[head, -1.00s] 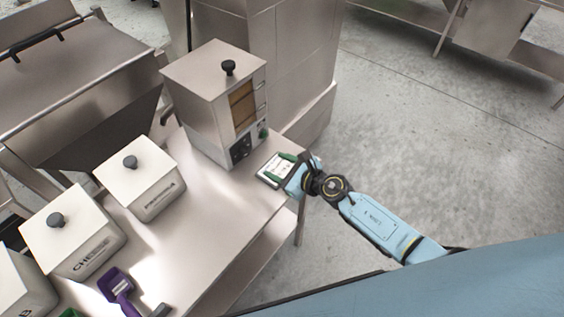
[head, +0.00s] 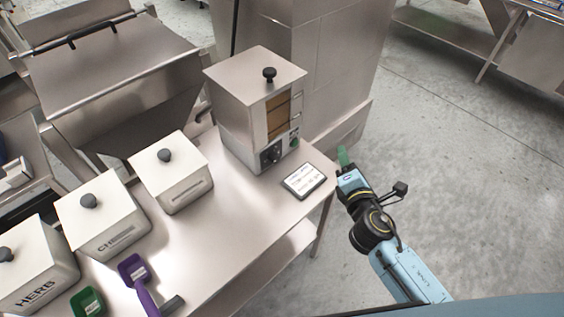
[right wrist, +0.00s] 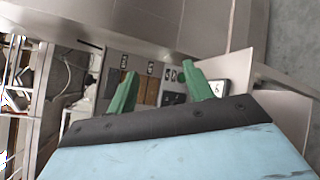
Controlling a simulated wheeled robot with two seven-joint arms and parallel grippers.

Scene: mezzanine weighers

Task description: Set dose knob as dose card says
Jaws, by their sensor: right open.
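The metal dispenser (head: 240,95) stands at the far end of the steel table, with a black knob on its lid and a brown window in front. The dark dose knob (head: 271,154) is low on its front, beside a green button (head: 295,142). The dose card (head: 304,180) lies in a dark frame on the table in front of it; its writing is too small to read. My right gripper (head: 344,160) is just off the table's right edge, apart from card and dispenser. Its green fingers also show in the right wrist view (right wrist: 160,88), open and empty. My left gripper is not in view.
Several white lidded bins, one marked HERB (head: 38,262), line the table's left side. A purple scoop (head: 138,278) and a green scoop (head: 88,302) lie at the front. The steel tabletop (head: 225,220) is bare between bins and card.

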